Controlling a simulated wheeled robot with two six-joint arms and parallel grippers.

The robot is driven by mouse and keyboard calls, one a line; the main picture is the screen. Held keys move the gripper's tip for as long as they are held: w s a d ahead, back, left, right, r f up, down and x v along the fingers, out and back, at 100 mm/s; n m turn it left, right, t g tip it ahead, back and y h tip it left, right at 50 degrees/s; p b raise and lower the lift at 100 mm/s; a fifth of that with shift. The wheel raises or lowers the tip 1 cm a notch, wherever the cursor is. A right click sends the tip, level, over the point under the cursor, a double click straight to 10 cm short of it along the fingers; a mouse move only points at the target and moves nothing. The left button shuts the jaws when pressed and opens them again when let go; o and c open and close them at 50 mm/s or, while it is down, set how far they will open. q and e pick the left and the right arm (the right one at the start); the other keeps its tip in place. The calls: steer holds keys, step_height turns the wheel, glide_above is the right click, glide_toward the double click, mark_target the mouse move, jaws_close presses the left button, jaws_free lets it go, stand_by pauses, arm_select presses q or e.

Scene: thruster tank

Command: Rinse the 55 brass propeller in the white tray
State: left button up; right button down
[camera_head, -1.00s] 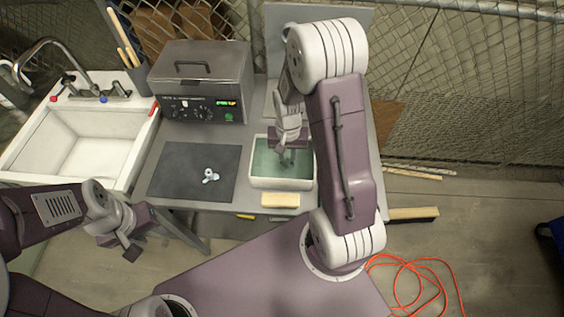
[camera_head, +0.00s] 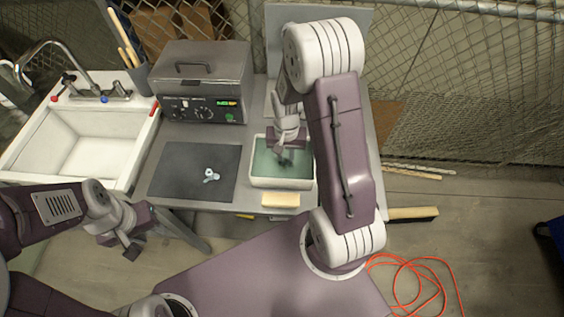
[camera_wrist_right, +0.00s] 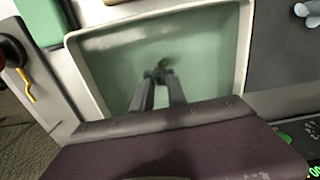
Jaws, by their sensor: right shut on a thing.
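The white tray (camera_head: 283,184) holds greenish water and stands at the front of the grey table. My right gripper (camera_head: 284,158) points down into the tray. In the right wrist view its fingers (camera_wrist_right: 160,85) reach into the water, shut on a small dark propeller (camera_wrist_right: 161,68). The propeller looks dark and blurred there, so its brass colour and any number cannot be read. My left gripper (camera_head: 131,250) hangs at the lower left, away from the table; its finger gap is too small to judge.
A dark mat (camera_head: 192,182) left of the tray bears a small pale propeller (camera_head: 211,175). A cleaner box (camera_head: 203,90) stands behind it. A white sink (camera_head: 85,140) is at the left. A yellowish sponge (camera_head: 280,200) lies before the tray. Orange cable (camera_head: 410,285) lies on the floor.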

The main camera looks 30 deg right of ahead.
steer(key=shift+s+d, duration=0.15)
steer(key=shift+d, duration=0.05)
steer(key=shift+r, duration=0.1)
step_height(320, 180, up, 8)
steer(key=p, duration=0.8)
steer(key=shift+r, duration=0.2)
stand_by(0.9)
step_height(320, 180, up, 4)
steer(key=p, duration=0.4)
glide_above(287, 160)
